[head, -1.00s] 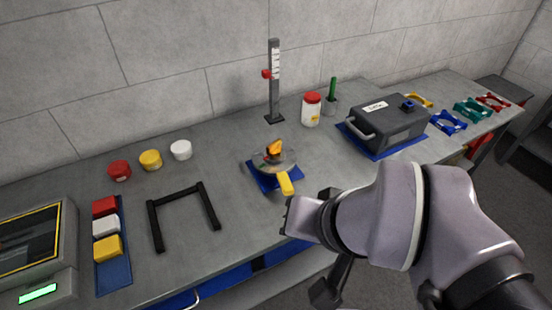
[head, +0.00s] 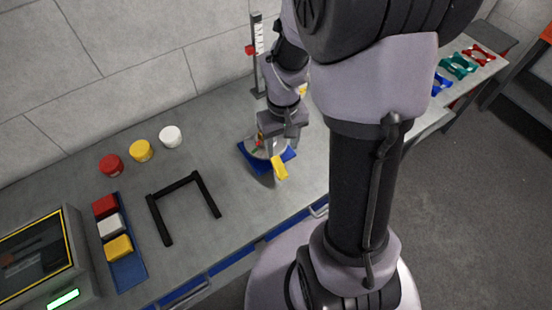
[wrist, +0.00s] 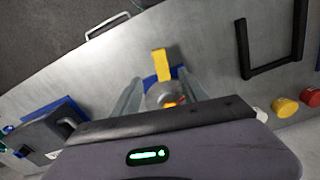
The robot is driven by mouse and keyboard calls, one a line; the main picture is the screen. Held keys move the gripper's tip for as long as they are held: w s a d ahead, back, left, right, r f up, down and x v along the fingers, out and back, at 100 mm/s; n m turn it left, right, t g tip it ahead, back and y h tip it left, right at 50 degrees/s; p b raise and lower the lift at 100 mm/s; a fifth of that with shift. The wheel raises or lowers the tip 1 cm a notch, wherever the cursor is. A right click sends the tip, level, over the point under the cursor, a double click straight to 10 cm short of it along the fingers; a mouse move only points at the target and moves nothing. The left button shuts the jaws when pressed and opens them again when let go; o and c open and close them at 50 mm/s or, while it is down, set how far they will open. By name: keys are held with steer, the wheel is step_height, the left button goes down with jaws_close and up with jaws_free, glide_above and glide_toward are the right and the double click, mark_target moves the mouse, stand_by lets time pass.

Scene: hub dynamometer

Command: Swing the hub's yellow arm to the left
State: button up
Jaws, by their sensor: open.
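The hub (head: 252,148) sits on a blue mat (head: 245,155) near the bench's middle. Its yellow arm (head: 280,168) points toward the bench's front edge, slightly right, in the head view. My gripper (head: 272,150) is over the hub from above and hides most of it. In the wrist view the yellow arm (wrist: 161,64) points up, away from my gripper. The two fingers (wrist: 163,95) are apart on either side of the hub (wrist: 155,98), with the yellow arm between and beyond them. I cannot tell whether a finger touches the hub.
A black U-shaped frame (head: 155,212) lies left of the hub. Red, yellow and white round caps (head: 141,151) stand behind it. A blue tray (head: 131,272) with blocks lies at far left. A height gauge (head: 257,60) stands behind my gripper. Bench between frame and hub is clear.

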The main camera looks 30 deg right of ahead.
mark_target(281, 170)
step_height(281, 170, down, 12)
steer(key=b, duration=0.3)
steer(key=shift+r+b, duration=0.15)
steer(key=shift+b, duration=0.15)
steer(key=shift+c, duration=0.4)
jaws_close()
stand_by(0.6)
